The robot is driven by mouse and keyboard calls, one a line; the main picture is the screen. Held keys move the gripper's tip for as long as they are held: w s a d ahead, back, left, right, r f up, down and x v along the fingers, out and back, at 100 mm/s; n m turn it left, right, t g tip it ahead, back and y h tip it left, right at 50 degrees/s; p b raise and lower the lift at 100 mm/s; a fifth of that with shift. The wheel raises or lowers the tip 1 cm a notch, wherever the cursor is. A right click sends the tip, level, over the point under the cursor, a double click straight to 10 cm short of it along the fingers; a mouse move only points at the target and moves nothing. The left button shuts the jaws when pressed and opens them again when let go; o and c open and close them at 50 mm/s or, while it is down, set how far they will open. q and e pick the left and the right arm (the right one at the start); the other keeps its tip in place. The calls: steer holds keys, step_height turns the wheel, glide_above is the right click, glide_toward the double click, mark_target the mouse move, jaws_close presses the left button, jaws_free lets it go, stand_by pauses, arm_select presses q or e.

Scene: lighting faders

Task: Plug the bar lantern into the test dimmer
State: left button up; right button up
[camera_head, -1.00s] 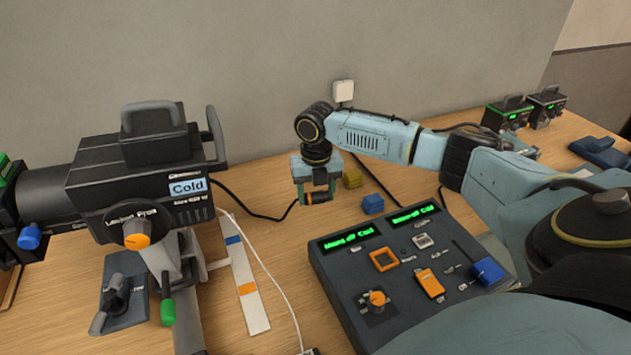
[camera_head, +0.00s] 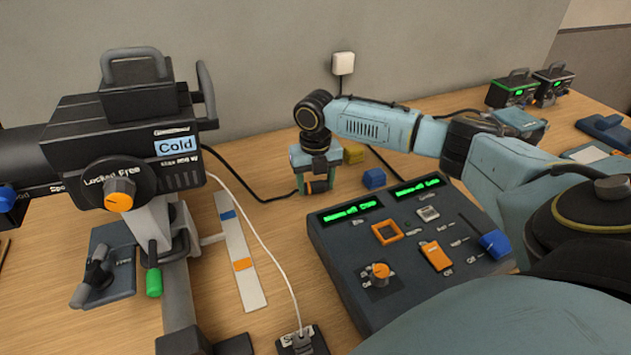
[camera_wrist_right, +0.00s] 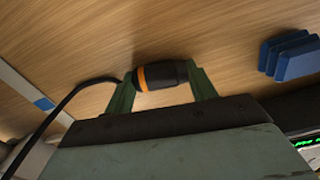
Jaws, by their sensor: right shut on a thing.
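A large black lantern (camera_head: 125,135) marked "Cold" stands at the left on a grey stand, with an orange "Locked / Free" knob. My right gripper (camera_head: 317,184) is beyond the left back corner of a dark control desk (camera_head: 345,262). It is shut on a black plug with an orange band (camera_wrist_right: 162,75), held between its green fingers in the right wrist view. A black cable (camera_wrist_right: 65,100) runs from the plug; in the head view it leads toward the lantern. The desk has two green displays. I cannot tell which unit is the test dimmer. My left gripper is out of view.
Two black boxes with green displays (camera_head: 513,90) stand back right. A white cable (camera_head: 268,255) ends at a small box (camera_head: 300,340).

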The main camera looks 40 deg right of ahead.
mark_target(315, 181)
steer(key=o, duration=1)
steer(key=shift+o, duration=0.2)
steer(key=shift+r, duration=0.2)
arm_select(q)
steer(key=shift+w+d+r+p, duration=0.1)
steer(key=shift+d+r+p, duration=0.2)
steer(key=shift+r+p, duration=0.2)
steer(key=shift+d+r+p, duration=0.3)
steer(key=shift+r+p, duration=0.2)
arm_select(e)
step_height(315, 181, up, 13)
